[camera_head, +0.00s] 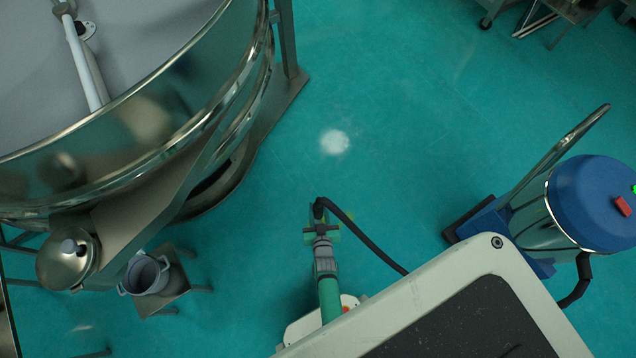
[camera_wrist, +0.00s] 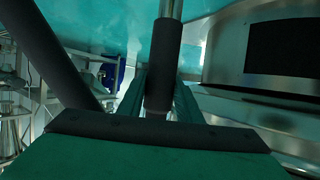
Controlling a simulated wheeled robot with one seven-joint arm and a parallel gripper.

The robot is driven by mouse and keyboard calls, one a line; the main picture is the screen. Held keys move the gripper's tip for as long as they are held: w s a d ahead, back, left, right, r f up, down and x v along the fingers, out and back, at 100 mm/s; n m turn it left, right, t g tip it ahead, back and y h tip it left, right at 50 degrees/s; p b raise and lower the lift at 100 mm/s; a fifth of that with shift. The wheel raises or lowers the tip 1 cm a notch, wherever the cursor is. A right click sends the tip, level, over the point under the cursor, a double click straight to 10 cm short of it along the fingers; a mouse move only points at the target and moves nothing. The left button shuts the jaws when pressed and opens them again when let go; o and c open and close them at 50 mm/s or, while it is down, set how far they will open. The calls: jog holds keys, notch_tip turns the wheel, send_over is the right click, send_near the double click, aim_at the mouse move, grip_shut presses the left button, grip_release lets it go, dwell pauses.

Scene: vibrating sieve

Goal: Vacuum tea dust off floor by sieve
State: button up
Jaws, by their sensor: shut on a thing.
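My gripper (camera_head: 322,236) is over the floor at the lower middle of the head view. In the wrist view my gripper (camera_wrist: 160,92) has its green fingers on both sides of a dark handle with a metal tube, the vacuum wand (camera_wrist: 164,52). A black hose (camera_head: 366,239) runs from the grip toward the lower right. The vacuum cleaner (camera_head: 592,200) has a blue lid and steel body at right. The round steel sieve (camera_head: 190,120) stands at left. A pale patch (camera_head: 334,142) lies on the floor ahead; I cannot tell whether it is dust or glare. The wand's nozzle is hidden.
A grey pot (camera_head: 146,276) sits on a small stand beside the sieve. A wheeled cart (camera_head: 545,14) is at the top right. The teal floor (camera_head: 410,110) is clear between sieve and vacuum.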

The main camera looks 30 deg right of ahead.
aim_at(318, 218)
jog(key=shift+f, duration=3.35)
jog(key=shift+w, duration=0.2)
jog(key=shift+w+a, duration=0.3)
jog(key=shift+w, duration=0.35)
jog(key=shift+w+a, duration=0.25)
jog(key=shift+w, duration=0.35)
jog(key=shift+w+a, duration=0.3)
jog(key=shift+w, duration=0.35)
jog(key=shift+s, duration=0.1)
jog(key=s+d, duration=0.6)
jog(key=shift+d, duration=0.25)
